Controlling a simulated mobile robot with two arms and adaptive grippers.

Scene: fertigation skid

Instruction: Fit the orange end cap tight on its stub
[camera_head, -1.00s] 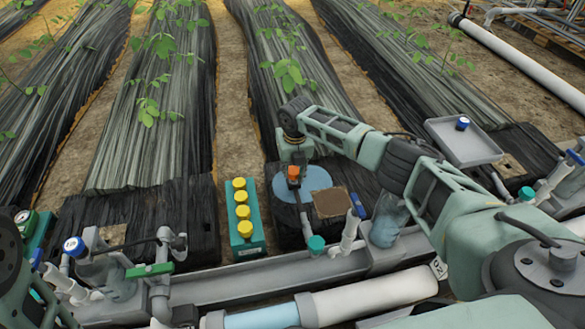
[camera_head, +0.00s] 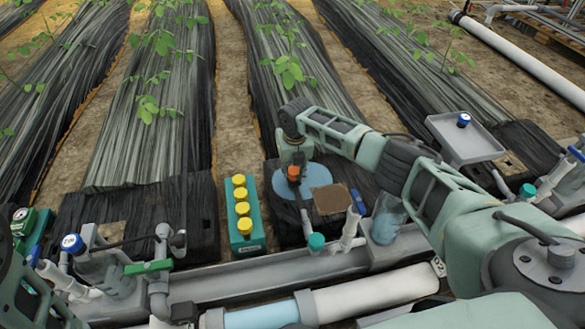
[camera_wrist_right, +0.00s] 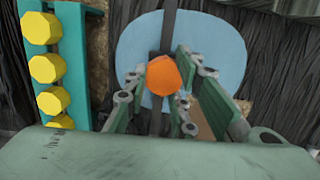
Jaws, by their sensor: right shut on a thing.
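The orange end cap (camera_head: 293,172) is at the tip of my right gripper (camera_head: 293,174), above a round light-blue surface (camera_head: 310,176). In the right wrist view the orange cap (camera_wrist_right: 163,75) sits between the two fingers of my right gripper (camera_wrist_right: 160,82), which is shut on it. A dark strip runs behind the cap in that view. I cannot tell which part is the cap's stub, or whether the cap touches it. Part of my left arm shows at the left edge; its gripper is not in view.
A teal block with several yellow caps (camera_head: 241,209) stands left of the gripper. A teal-capped pipe (camera_head: 316,242) and a clear beaker (camera_head: 386,222) are nearer, by the grey trough (camera_head: 240,281). A grey tray with a blue-capped item (camera_head: 466,140) is at the right.

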